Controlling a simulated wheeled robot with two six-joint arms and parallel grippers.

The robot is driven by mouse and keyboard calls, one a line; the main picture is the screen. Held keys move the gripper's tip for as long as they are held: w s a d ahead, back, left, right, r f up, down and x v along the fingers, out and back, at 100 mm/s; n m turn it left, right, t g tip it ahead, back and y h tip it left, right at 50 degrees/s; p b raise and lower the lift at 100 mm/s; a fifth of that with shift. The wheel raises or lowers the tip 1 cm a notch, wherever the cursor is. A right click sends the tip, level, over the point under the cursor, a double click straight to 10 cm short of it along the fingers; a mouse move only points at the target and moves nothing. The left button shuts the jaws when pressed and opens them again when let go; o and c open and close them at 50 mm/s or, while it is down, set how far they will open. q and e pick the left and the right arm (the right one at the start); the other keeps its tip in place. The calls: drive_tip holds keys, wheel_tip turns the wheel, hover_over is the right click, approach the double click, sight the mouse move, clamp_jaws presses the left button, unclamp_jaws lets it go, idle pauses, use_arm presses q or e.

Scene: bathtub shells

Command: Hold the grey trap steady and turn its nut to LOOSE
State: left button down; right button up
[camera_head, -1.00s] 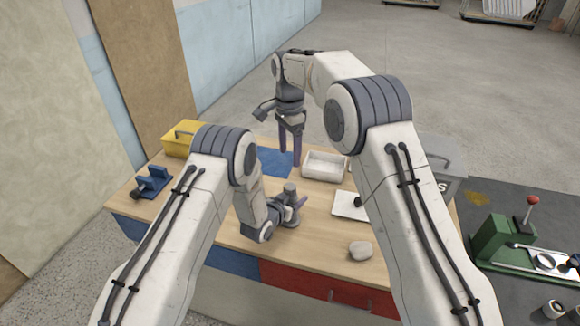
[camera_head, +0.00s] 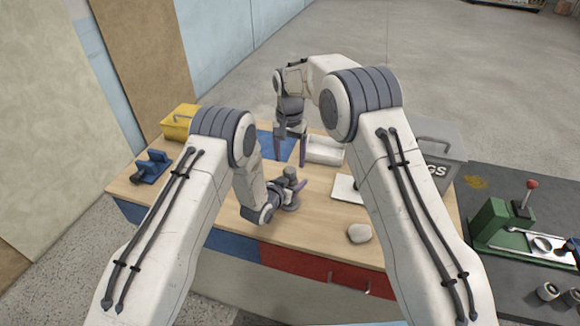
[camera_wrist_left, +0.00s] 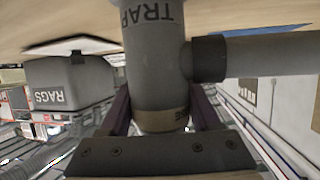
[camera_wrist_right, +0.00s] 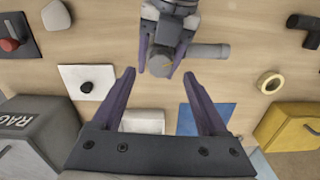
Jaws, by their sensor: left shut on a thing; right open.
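The grey trap (camera_head: 290,176) stands on the wooden bench in the head view. In the left wrist view the trap (camera_wrist_left: 152,65), marked TRAP, has a side pipe (camera_wrist_left: 265,55) with a dark collar (camera_wrist_left: 206,59) at its root. A tan band (camera_wrist_left: 160,121) with partly hidden lettering circles its body. My left gripper (camera_wrist_left: 160,112) is shut on the trap, a finger on each side. My right gripper (camera_head: 290,155) is open and empty, beyond the trap. In the right wrist view its open fingers (camera_wrist_right: 160,74) point toward the trap (camera_wrist_right: 158,64), with a gap between.
A white tray (camera_head: 325,150), a blue mat (camera_head: 277,145) and a yellow bin (camera_head: 180,124) stand toward the back. A grey RAGS bin (camera_wrist_right: 38,140) is at the right side of the bench. A tape roll (camera_wrist_right: 268,82) and a pale stone (camera_head: 359,233) lie apart.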

sight(290, 170)
drive_tip(key=shift+f, duration=2.05)
clamp_jaws()
drive_tip(key=shift+m, duration=0.8)
unclamp_jaws()
wheel_tip(290, 170, up, 12)
